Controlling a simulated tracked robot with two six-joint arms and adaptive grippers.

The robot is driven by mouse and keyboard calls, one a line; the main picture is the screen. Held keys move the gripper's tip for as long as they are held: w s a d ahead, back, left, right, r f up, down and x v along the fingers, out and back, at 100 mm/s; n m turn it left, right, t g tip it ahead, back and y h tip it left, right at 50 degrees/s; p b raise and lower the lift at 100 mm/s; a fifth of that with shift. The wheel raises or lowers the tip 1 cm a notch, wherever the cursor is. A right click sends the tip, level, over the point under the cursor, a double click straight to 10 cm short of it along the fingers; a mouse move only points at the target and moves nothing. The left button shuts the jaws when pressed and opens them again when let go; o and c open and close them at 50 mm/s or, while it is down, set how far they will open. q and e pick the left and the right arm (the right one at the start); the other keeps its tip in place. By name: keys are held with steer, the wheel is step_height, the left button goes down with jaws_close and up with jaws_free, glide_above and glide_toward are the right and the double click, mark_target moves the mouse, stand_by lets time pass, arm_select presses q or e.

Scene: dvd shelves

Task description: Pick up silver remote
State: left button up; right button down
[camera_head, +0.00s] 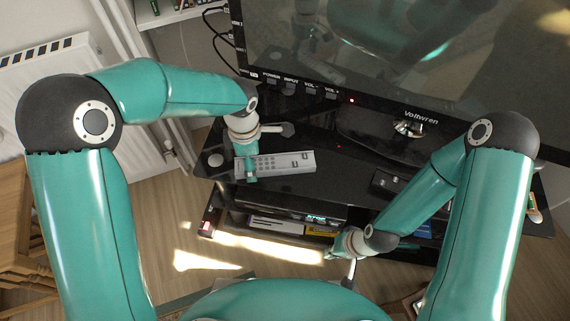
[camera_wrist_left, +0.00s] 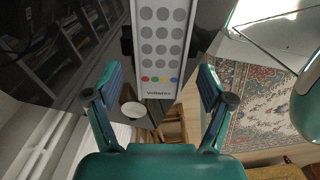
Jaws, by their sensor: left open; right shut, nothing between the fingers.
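The silver remote (camera_head: 290,162) lies on the black TV stand, left of its middle, in the head view. In the left wrist view the remote (camera_wrist_left: 163,45) points away from me, with round grey buttons and a row of coloured buttons near its close end. My left gripper (camera_head: 250,170) is at the remote's left end. In the wrist view its fingers (camera_wrist_left: 160,90) are open on either side of that end, with gaps on both sides. My right gripper (camera_head: 351,266) is shut and empty, low in front of the stand and away from the remote.
The TV (camera_head: 400,75) stands behind the remote. A dark box-like object (camera_head: 388,184) lies on the right of the stand (camera_head: 335,185). Several cases sit on the shelf below. Wooden furniture (camera_head: 15,230) stands at left.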

arm_select(q)
steer(key=shift+f, duration=0.85)
steer(key=shift+r, duration=0.1)
steer(key=c, duration=1.3)
step_height(320, 180, up, 20)
steer(key=p, duration=0.5)
steer(key=shift+f+b, duration=7.3)
steer(key=shift+f, duration=2.65)
